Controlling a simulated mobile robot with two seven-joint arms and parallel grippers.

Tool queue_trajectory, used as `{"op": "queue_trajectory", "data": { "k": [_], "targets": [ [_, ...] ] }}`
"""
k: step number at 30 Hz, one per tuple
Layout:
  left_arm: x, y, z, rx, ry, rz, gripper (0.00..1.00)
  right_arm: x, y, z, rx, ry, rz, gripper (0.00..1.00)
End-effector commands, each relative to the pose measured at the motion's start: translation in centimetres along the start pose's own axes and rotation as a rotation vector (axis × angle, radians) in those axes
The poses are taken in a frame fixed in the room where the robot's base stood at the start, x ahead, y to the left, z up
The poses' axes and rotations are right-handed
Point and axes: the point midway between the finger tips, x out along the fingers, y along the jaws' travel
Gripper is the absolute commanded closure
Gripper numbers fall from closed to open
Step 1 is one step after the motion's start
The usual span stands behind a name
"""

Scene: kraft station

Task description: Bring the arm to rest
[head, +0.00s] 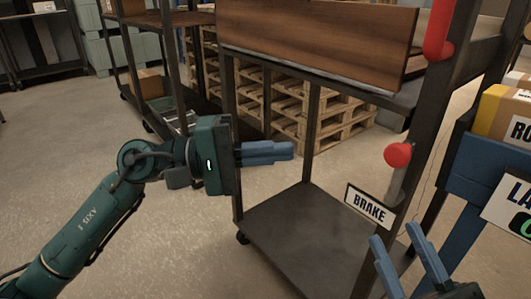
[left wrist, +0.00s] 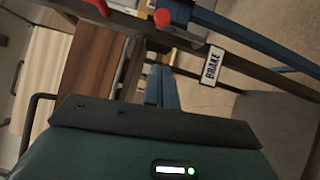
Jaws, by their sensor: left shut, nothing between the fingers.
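My left gripper (head: 292,150) is shut and empty, with its blue fingers together. It points right, held in the air in front of the dark metal cart, above the cart's lower shelf. In the left wrist view its shut fingers (left wrist: 162,88) show beyond the green gripper body. My right gripper (head: 394,243) shows at the bottom right of the head view, with its two blue fingers apart and nothing between them. It is near the cart's right post, below the sign reading BRAKE (head: 368,207). Most of my right arm is out of the picture.
The cart carries a wooden board (head: 318,42) on top; its lower shelf (head: 290,240) is bare. A red knob (head: 398,155) sits on its right post, also seen in the wrist view (left wrist: 162,18). Pallets (head: 340,120) stand behind. A blue stand with boxes is at right. Floor at left is clear.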

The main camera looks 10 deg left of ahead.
Motion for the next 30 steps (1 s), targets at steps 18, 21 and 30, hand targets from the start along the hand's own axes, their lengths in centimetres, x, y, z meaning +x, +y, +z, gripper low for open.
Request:
{"op": "queue_trajectory", "data": {
  "k": [18,21,30],
  "targets": [
    [-0.7,-0.4,1.0,-0.157,-0.028,0.044,1.0,0.0,0.0,0.0,0.003,-0.008,0.002,0.64],
    [-0.2,-0.8,2.8,-0.495,-0.086,0.133,1.0,-0.1,-0.1,0.2,0.017,-0.035,0.005,0.64],
    [-1.1,-2.4,6.4,-2.092,-0.445,0.513,1.0,-1.0,-0.7,1.4,0.08,-0.149,0.018,0.64]
  ]
}}
